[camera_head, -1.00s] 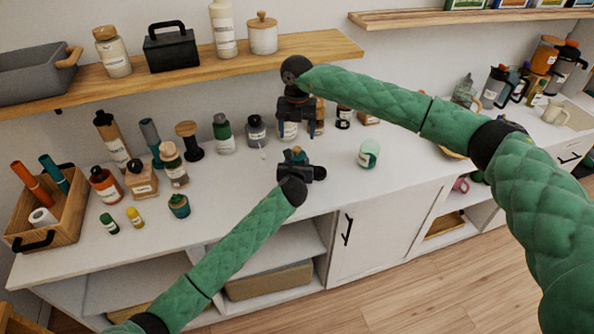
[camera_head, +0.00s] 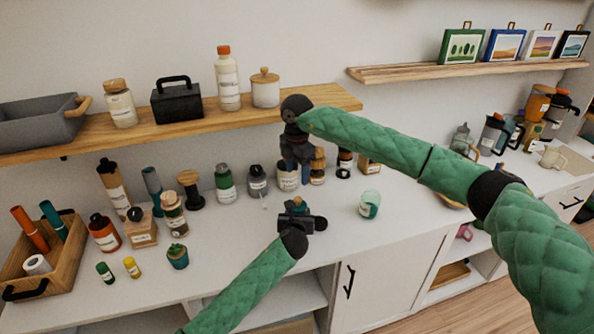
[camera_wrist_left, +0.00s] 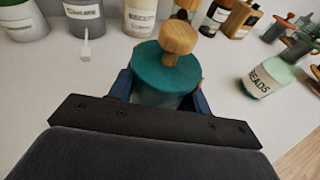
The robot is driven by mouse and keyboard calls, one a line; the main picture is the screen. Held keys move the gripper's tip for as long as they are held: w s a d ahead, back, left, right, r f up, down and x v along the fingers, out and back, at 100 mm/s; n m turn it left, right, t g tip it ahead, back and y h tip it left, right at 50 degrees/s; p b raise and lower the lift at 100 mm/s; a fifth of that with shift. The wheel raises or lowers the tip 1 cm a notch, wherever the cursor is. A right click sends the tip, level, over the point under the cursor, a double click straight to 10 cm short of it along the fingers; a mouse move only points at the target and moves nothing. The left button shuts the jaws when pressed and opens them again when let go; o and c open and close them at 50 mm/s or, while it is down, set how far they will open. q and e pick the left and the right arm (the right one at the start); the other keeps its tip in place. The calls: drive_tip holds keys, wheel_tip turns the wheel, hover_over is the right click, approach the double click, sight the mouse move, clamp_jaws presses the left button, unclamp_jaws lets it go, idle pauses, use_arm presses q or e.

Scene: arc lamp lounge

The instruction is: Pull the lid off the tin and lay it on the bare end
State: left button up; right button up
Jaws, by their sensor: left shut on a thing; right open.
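The tin shows in the left wrist view with a round teal lid (camera_wrist_left: 163,75) and a wooden knob (camera_wrist_left: 178,38). The lid sits on the tin's body (camera_wrist_left: 155,98). My left gripper (camera_head: 300,215) is shut around the tin low over the white counter, its blue fingers on both sides below the lid. The tin is small and mostly hidden by the gripper in the head view. My right gripper (camera_head: 297,165) is open and empty, pointing down above and behind the tin, in front of the back row of jars. It does not show in the left wrist view.
A beads jar (camera_head: 369,205) stands right of the tin. Several bottles and jars line the counter's back. A wooden box (camera_head: 62,265) is at left. The left wall shelf (camera_head: 335,98) is bare at its right end; the right shelf (camera_head: 385,73) is bare at its left.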

sight(297, 198)
drive_tip(key=shift+m, duration=0.3)
wheel_tip(297, 198, down, 12)
drive_tip(key=shift+f, duration=0.1)
idle(0.4)
drive_tip(key=c, duration=0.7)
drive_tip(key=shift+r, duration=0.3)
idle(0.3)
drive_tip(key=shift+r, duration=0.7)
drive_tip(key=shift+r, duration=0.35)
